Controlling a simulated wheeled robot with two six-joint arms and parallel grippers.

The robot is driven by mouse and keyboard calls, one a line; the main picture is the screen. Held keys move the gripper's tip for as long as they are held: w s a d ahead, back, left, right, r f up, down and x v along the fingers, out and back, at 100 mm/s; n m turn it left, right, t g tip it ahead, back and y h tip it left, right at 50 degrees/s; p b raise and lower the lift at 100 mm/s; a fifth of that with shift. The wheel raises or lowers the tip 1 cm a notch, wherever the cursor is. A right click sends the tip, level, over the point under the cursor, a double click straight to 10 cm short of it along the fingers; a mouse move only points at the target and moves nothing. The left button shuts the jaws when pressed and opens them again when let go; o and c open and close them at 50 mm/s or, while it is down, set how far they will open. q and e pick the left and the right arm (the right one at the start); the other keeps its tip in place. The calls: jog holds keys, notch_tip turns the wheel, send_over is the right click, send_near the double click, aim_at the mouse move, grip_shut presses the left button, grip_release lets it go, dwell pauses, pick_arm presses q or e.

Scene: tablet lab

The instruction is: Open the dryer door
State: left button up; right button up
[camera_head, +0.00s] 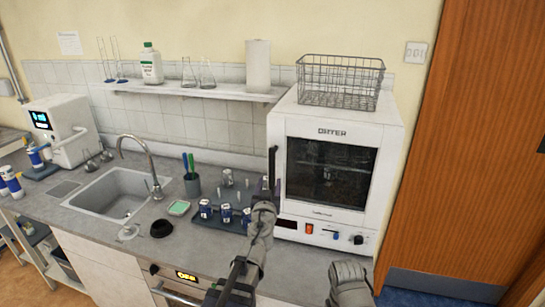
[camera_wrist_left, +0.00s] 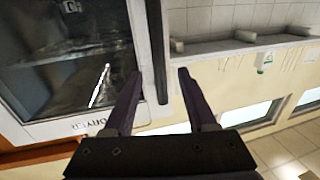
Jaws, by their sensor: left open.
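The white dryer (camera_head: 383,190) stands on the counter, with a dark window in its front door (camera_head: 328,172) and a row of controls below. The door looks closed. A black upright handle (camera_head: 272,167) is at the door's left edge. My left gripper (camera_head: 267,186) is at the lower part of this handle. In the left wrist view, which looks upside down, my left gripper (camera_wrist_left: 159,74) is open and the handle (camera_wrist_left: 155,45) shows between its fingers. I cannot tell whether either finger touches it. Part of my right arm shows at the bottom; its fingers are not visible.
A wire basket (camera_head: 341,82) sits on top of the dryer. Left of the dryer, a tray of small blue-labelled jars (camera_head: 226,213), a pen cup (camera_head: 192,186) and a sink (camera_head: 112,194) occupy the counter. A brown wooden door (camera_head: 480,150) is on the right.

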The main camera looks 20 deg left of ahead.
aim_at(271, 172)
pick_arm(q)
jog(key=shift+w+r, duration=0.1)
jog(key=shift+w, duration=0.15)
jog(key=w, duration=0.5)
jog(key=w+a, duration=0.1)
jog(key=w, duration=0.1)
jog(key=shift+w+a, duration=0.1)
jog(key=shift+w, duration=0.15)
jog(key=shift+s, duration=0.1)
jog(key=shift+c, duration=0.2)
grip_shut()
dwell(0.9)
